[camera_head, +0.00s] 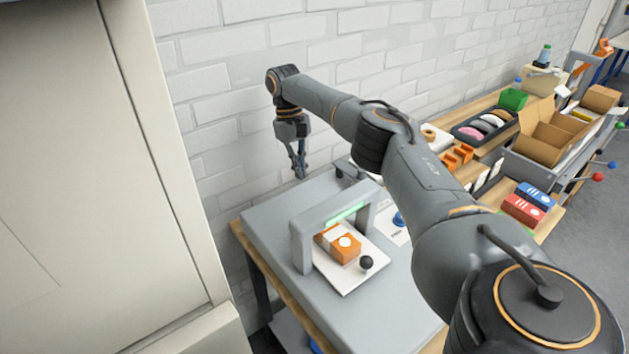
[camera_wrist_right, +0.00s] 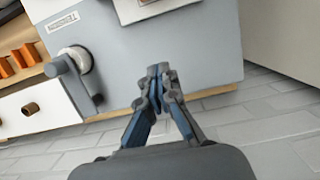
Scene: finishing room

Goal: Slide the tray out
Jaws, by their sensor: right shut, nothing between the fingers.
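A white tray (camera_head: 350,273) with a black ball knob (camera_head: 366,262) lies on a grey machine (camera_head: 272,235), partly under a grey arch (camera_head: 302,246) with a green lit strip. An orange box (camera_head: 339,244) with a white label sits on the tray. My right gripper (camera_head: 299,172) points down behind the machine, near the brick wall, apart from the tray and knob. In the right wrist view its fingers (camera_wrist_right: 158,76) are shut and empty in front of the machine's grey side. My left gripper is not in view.
A crank lever (camera_wrist_right: 75,68) juts from the machine's side. A large pale cabinet (camera_head: 95,170) stands at left. To the right, a bench holds an open cardboard box (camera_head: 545,140), a dark bin (camera_head: 485,125) and blue and red boxes (camera_head: 522,210). My right arm crosses above the bench.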

